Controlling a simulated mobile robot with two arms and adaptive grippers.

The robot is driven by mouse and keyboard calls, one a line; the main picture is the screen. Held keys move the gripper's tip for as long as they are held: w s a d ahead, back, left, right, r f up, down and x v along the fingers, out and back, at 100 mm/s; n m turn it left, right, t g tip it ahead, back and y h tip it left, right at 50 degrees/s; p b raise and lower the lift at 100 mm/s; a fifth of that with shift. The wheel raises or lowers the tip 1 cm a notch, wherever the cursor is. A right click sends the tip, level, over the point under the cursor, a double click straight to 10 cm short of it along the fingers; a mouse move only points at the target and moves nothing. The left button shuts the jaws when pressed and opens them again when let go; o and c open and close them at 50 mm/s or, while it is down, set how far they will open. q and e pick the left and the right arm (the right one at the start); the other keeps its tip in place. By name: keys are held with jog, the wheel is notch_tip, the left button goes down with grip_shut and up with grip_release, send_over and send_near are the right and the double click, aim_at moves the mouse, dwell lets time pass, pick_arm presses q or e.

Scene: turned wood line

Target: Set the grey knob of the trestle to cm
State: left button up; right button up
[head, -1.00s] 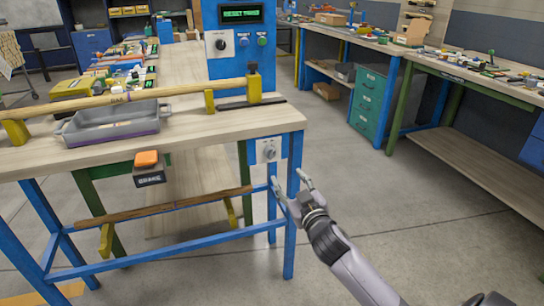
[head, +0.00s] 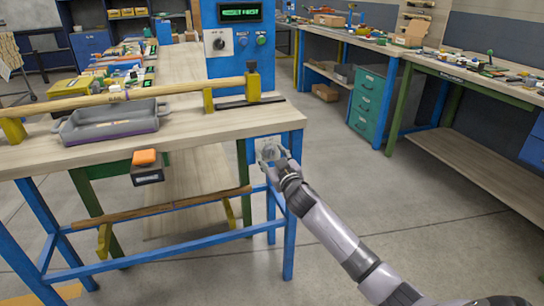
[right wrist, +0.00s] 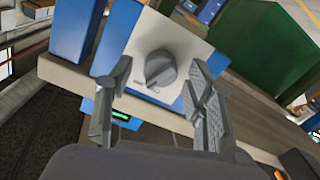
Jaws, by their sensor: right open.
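The grey knob (right wrist: 160,68) sits on a white plate (right wrist: 185,45) in the right wrist view, with small lettering beside it that is too small to read fully. In the head view the plate (head: 262,143) is on the front of the wooden trestle table (head: 220,122), near its right blue leg, and my gripper partly covers the knob. My right gripper (right wrist: 155,105) is open, its fingers on either side of the knob; I cannot tell whether they touch it. It also shows in the head view (head: 270,156). My left gripper is not in view.
An orange button on a dark box (head: 147,172) hangs at the table's front edge. A grey tray (head: 112,122) and a long wooden bar (head: 150,92) are on the tabletop. A blue panel (head: 240,45) with a display stands behind. The floor to the right is clear.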

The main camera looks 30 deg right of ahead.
jog(key=c, duration=1.2)
jog(key=shift+o, duration=0.2)
jog(key=n+p, duration=0.3)
jog(key=n, duration=0.3)
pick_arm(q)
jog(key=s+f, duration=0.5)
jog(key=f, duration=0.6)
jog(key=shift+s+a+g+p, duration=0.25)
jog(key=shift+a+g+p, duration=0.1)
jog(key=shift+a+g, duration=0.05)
pick_arm(e)
jog(key=shift+a+f+n, duration=0.1)
jog(key=shift+f+n, duration=0.05)
jog(key=shift+n, duration=1.35)
jog(key=o, duration=1.2)
jog(key=shift+c, duration=0.2)
